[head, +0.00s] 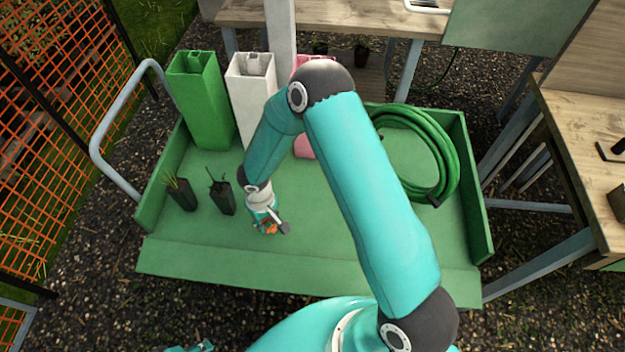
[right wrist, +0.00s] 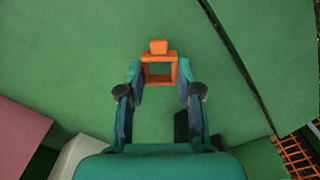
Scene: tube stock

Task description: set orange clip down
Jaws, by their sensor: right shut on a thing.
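The orange clip (head: 269,229) is between the fingertips of my right gripper (head: 268,223), over the front left part of the green cart bed (head: 330,235). In the right wrist view the clip (right wrist: 160,46) is a square orange frame with a small block on its far side. My right gripper (right wrist: 159,78) is shut on it, one fingertip against each side. I cannot tell whether the clip touches the bed. A small teal piece of my left gripper (head: 192,347) shows at the bottom edge of the head view; its fingers are not clear.
Two black plant pots (head: 222,198) stand left of my right gripper. A green square tube holder (head: 205,105) and a white one (head: 248,90) stand behind, with pink partly hidden by my arm. A coiled green hose (head: 445,160) lies right. The bed's front is clear.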

